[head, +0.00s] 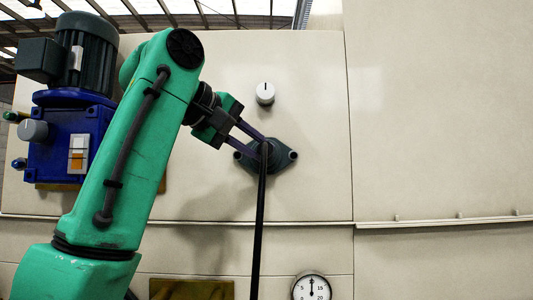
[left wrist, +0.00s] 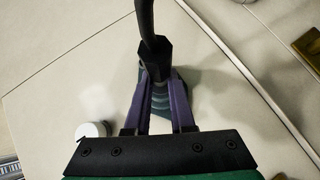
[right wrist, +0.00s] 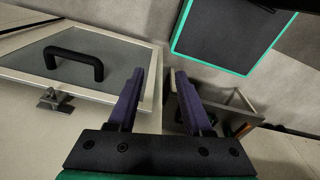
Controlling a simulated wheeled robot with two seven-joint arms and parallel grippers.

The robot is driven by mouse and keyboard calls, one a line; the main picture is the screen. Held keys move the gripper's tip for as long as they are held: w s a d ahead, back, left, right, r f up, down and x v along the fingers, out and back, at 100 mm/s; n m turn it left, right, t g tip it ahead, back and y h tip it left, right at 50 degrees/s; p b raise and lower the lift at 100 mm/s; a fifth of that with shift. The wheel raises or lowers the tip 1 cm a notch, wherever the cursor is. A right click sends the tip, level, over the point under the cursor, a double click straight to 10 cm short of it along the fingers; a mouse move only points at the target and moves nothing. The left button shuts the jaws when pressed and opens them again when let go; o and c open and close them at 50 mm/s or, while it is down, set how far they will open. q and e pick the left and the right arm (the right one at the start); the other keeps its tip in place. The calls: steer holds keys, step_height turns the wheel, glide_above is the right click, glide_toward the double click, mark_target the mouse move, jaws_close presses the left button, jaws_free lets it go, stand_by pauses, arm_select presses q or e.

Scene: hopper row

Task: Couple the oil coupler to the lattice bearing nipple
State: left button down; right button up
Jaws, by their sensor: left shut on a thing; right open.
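My left gripper (head: 255,148) is shut on the black oil coupler (left wrist: 156,55), which has a black hose (head: 259,225) hanging down from it in the head view. The coupler is in front of the dark grey lattice bearing (head: 282,158), a flanged housing on the pale wall panel. The bearing's ribbed body (left wrist: 152,102) shows behind the coupler in the left wrist view. The nipple is hidden, so I cannot tell whether the coupler touches it. My right gripper (right wrist: 158,75) is open and empty in the right wrist view; it is out of the head view.
A white knob (head: 265,94) sits above the bearing. A blue gearbox with a dark motor (head: 85,45) stands at left. A dial gauge (head: 312,287) is below. A rail (head: 450,221) crosses the right panel. In the right wrist view a panel has a black handle (right wrist: 74,52).

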arm_select(q)
steer(key=shift+w, duration=0.15)
steer(key=c, duration=0.7)
jaws_free()
steer(key=shift+a, duration=0.1)
steer(key=b+v, duration=0.1)
steer(key=v, duration=1.3)
steer(key=shift+s+r+b, duration=0.1)
steer(key=shift+s+b, duration=0.1)
steer(key=shift+b, duration=0.2)
steer(key=shift+s, duration=0.1)
